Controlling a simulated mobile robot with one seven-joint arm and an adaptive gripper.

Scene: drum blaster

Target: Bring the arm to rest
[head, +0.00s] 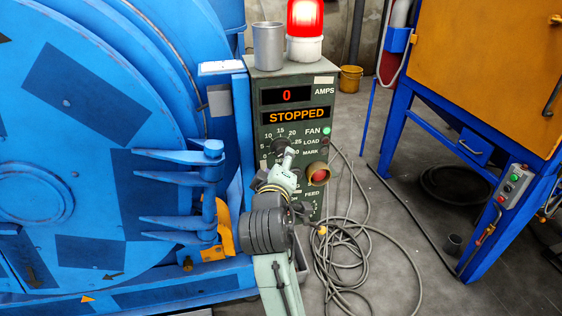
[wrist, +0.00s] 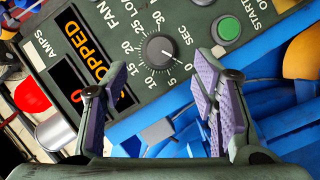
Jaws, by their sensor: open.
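My gripper (wrist: 163,78) is open and empty in the wrist view, its two purple-padded fingers apart. Between and beyond the fingertips is a round dark timer dial (wrist: 160,51) with a white pointer, marked in SEC. The fingers do not appear to touch the dial. In the head view, my arm rises in front of the lower part of the grey-green control panel (head: 264,138). It hides part of the dial and the lower controls there. The panel's display (head: 296,116) reads STOPPED, and the amps readout (head: 287,95) shows 0.
A lit red beacon (head: 305,18) and a grey metal cup (head: 268,45) stand on the panel. A blue drum machine (head: 75,160) is close on the left. Loose cables (head: 350,235) lie on the floor right of my arm. An orange-doored blue cabinet (head: 500,60) stands at right.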

